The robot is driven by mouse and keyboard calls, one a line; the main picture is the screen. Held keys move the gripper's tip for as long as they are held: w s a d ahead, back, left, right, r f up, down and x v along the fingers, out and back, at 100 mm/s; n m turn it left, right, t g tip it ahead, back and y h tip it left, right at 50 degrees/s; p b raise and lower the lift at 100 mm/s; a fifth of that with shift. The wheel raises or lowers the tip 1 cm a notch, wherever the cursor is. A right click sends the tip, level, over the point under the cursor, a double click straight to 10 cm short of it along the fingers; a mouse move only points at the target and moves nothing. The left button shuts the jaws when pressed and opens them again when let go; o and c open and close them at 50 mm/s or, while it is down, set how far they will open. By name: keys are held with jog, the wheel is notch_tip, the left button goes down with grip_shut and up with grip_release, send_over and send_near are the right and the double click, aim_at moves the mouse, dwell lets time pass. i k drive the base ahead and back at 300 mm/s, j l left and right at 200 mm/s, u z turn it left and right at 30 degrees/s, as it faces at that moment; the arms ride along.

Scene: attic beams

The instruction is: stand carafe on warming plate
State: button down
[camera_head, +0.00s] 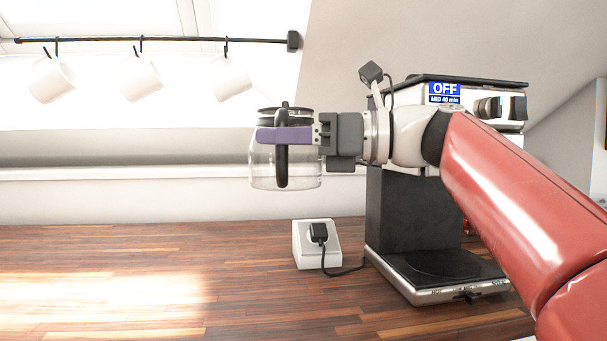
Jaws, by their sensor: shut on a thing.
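The glass carafe (262,170) hangs upright in the air above the counter, left of the coffee maker. It has a dark lid and a black handle (282,165), and looks empty. My gripper (287,135) has its purple finger across the black handle and is shut on it. The coffee maker (400,215) stands at the right, partly behind my arm. Its display (445,93) reads "OFF" and "MID 40 min". The dark round warming plate (440,263) at its base is bare, lower than the carafe and to its right. My arm covers part of the machine's right side.
A white socket box (308,255) with a black plug and cable stands on the wooden counter (170,275), left of the machine's base. White mugs (140,78) hang from a dark rail (160,39) at upper left. The counter's left side is clear.

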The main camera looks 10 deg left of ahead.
aim_at(445, 269)
jog(key=k+l, duration=0.8)
